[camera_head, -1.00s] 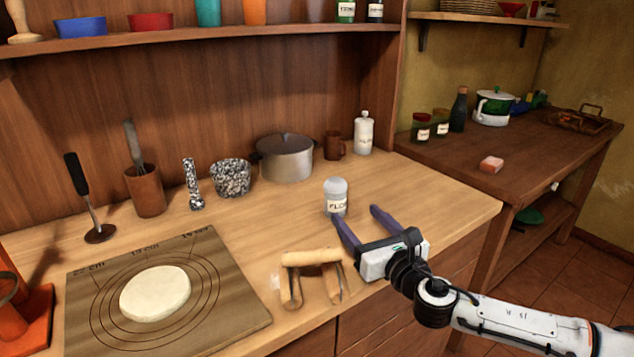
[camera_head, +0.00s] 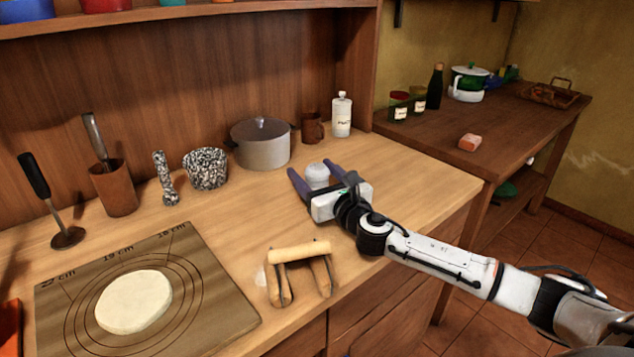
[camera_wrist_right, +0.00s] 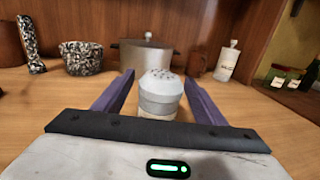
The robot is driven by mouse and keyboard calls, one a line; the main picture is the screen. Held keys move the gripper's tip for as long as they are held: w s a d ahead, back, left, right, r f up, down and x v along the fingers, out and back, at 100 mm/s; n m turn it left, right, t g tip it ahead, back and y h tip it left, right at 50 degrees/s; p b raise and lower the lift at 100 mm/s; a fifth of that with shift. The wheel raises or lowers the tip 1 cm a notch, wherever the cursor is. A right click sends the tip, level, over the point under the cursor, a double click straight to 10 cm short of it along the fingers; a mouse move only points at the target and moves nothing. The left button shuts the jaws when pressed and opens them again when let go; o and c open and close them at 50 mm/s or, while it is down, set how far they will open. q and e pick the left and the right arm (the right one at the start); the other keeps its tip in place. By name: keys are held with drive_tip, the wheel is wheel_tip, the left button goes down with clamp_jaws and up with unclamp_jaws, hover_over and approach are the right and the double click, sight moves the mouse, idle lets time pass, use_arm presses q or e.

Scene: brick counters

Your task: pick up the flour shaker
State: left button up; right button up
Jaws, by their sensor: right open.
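The flour shaker (camera_head: 317,174) is a small pale jar with a grey domed lid, standing on the wooden counter. In the right wrist view the shaker (camera_wrist_right: 161,92) stands upright between the two purple fingers, its lid dotted with holes. My right gripper (camera_head: 312,175) is open, with a finger on each side of the shaker. A gap shows beside the right finger; I cannot tell whether either finger touches it. The gripper hides the shaker's lower part in the head view. My left gripper is not in view.
A grey pot (camera_head: 262,145), a brown mug (camera_head: 312,128) and a white bottle (camera_head: 342,115) stand behind the shaker. A wooden roller tool (camera_head: 300,252) lies in front. A mat (camera_head: 215,315) with dough (camera_head: 134,301) is at the left. Counter around the shaker is clear.

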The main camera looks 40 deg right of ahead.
drive_tip(key=shift+w+d+f, duration=0.1)
drive_tip(key=shift+w, duration=0.7)
drive_tip(key=shift+c, duration=0.5)
drive_tip(key=c, duration=1.1)
